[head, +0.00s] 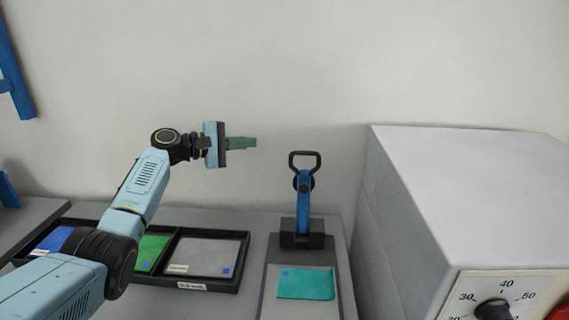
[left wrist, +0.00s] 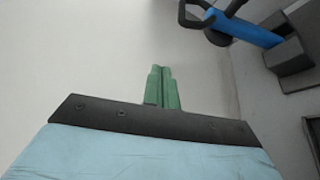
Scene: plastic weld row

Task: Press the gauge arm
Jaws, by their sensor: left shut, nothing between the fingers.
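The gauge arm (head: 303,209) is a blue upright lever with a black loop handle (head: 304,161) on top, set in a black base (head: 302,240). It stands raised. In the left wrist view the blue arm (left wrist: 246,30) shows at the upper right, its handle partly cut off by the top edge. My left gripper (head: 254,143), with green fingers, is shut and empty. It is left of the handle and a little higher in the head view, apart from it. The green fingers also show in the left wrist view (left wrist: 162,70). My right gripper is not in view.
A teal sheet (head: 306,284) lies on the plate in front of the gauge. A black tray (head: 243,250) with blue, green and grey sheets is to the left. A large grey box (head: 475,185) with a dial (head: 494,309) stands at the right. A wall is behind.

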